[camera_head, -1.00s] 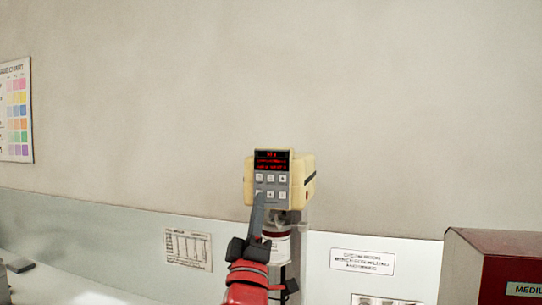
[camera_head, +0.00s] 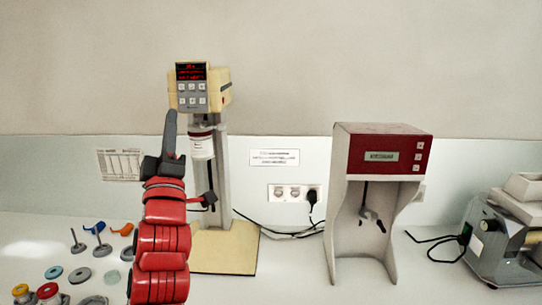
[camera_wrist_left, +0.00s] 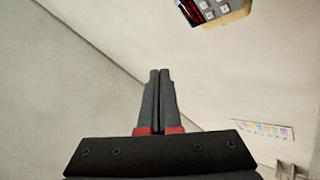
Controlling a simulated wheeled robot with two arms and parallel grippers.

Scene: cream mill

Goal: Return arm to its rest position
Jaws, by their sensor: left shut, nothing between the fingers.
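My left gripper (camera_head: 169,135) shows in the head view, with its red arm rising from the bottom and its dark fingers pointing up. In the left wrist view its two fingers (camera_wrist_left: 158,95) lie together, shut with nothing between them. The fingertips are just below and left of the cream mill's keypad head (camera_head: 191,88), in front of the machine as seen from the head. The keypad head also shows at the top of the left wrist view (camera_wrist_left: 213,10), apart from the fingers. My right gripper is not in view.
The mill's yellowish base (camera_head: 235,250) stands on the white bench. A red and white machine (camera_head: 385,150) stands to the right, and a grey machine (camera_head: 490,245) at the far right. Several small discs and stirrers (camera_head: 80,274) lie at lower left. Black cables cross the bench.

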